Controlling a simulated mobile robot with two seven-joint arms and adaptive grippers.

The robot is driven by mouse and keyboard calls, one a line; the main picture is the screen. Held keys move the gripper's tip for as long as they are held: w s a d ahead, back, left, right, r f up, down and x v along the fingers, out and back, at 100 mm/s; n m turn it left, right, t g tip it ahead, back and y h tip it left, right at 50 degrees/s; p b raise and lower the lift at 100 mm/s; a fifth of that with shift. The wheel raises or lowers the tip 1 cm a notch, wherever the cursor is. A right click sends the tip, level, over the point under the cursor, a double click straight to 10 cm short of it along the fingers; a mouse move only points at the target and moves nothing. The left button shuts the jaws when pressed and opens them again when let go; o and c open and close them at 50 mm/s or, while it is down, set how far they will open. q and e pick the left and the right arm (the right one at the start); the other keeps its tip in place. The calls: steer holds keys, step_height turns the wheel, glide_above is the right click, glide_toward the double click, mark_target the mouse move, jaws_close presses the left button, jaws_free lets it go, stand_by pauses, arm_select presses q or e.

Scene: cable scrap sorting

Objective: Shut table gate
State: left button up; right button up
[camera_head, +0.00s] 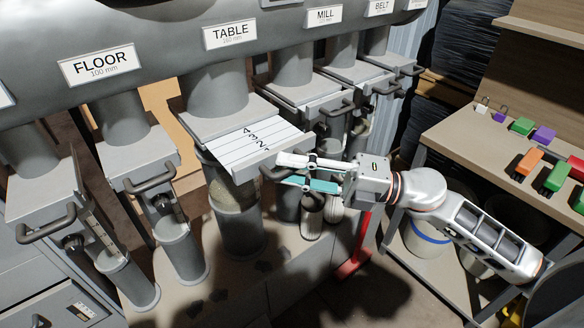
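The TABLE gate (240,147) is a flat pale plate with the numbers 4, 3 and 2 on it. It is drawn well out toward me from under the pipe with the TABLE sign (230,34). Its dark handle (270,174) is at the front edge and is partly hidden by my gripper. My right gripper (282,171) comes in from the right with its white and teal fingers at this handle. The fingers are apart, but I cannot tell whether they press on the handle. My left gripper is not in view.
The FLOOR gate (136,158) is at the left, and the MILL gate (310,92) and BELT gate (365,75) are at the back right. Their dark handles stick out. A bench (478,138) with colored blocks (529,163) stands at the right, close to my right arm.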

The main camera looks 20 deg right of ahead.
mark_target(266, 140)
jaws_close()
steer(key=shift+w, duration=0.1)
steer(key=w+a, duration=0.1)
steer(key=w, duration=0.2)
steer(key=w+a, duration=0.1)
steer(key=w, duration=0.3)
steer(key=w+a, duration=0.2)
steer(key=w, duration=0.2)
steer(key=shift+w, duration=0.15)
steer(key=shift+r, duration=0.1)
steer(key=shift+c, duration=0.2)
jaws_free()
steer(key=shift+w, duration=0.1)
steer(key=shift+o, duration=0.2)
steer(key=shift+w, duration=0.1)
